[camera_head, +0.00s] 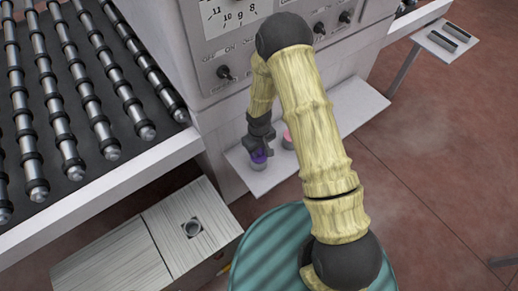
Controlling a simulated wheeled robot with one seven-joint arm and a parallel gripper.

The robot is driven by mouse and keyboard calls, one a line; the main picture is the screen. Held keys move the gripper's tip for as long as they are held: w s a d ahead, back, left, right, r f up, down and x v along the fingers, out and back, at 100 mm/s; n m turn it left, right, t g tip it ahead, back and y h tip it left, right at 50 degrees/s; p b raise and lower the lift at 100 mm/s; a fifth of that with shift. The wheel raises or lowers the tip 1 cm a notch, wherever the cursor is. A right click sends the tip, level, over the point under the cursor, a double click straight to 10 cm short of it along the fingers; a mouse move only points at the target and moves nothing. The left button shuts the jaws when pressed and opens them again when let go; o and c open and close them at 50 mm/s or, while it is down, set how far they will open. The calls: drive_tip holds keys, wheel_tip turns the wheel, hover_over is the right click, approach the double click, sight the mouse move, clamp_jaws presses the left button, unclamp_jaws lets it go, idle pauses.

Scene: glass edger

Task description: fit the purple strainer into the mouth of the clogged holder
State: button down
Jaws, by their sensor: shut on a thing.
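My gripper (259,146) points down over the low white shelf at the foot of the machine. It is shut on the purple strainer (260,157), whose lower part shows beneath the fingers. The strainer is at or just above a small greyish piece on the shelf; I cannot tell whether they touch. A pink-topped item (287,138) stands just right of it, partly hidden by my arm. I cannot tell which of these is the clogged holder.
The white shelf (262,181) is narrow, with bare room in front of the gripper. The machine's panel with dial and knobs (226,72) rises behind. A roller conveyor (75,110) fills the left. A small side table (446,41) is at upper right.

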drive_tip(key=shift+f, duration=0.4)
drive_tip(key=c, duration=1.1)
unclamp_jaws()
wheel_tip(320, 180, up, 18)
drive_tip(key=shift+f+b, duration=0.25)
drive_tip(key=shift+b, duration=0.9)
drive_tip(key=s+d+r+m+t, duration=0.1)
drive_tip(key=s+d+r+m, duration=0.1)
drive_tip(key=s+d+r, duration=0.1)
drive_tip(key=s+d+r+m, duration=0.2)
drive_tip(key=s+d+r, duration=0.1)
drive_tip(key=s+d, duration=0.2)
drive_tip(key=s+d+r+m+t, duration=0.1)
drive_tip(key=s+d+r+m, duration=0.1)
drive_tip(key=s+d+r, duration=0.1)
drive_tip(key=shift+s+d+r+m+t, duration=0.2)
drive_tip(key=shift+s+d, duration=0.15)
drive_tip(key=shift+d, duration=0.3)
drive_tip(key=shift+s+d+r+m+t, duration=0.1)
drive_tip(key=shift+s+d+r+m, duration=0.2)
drive_tip(key=shift+d, duration=0.35)
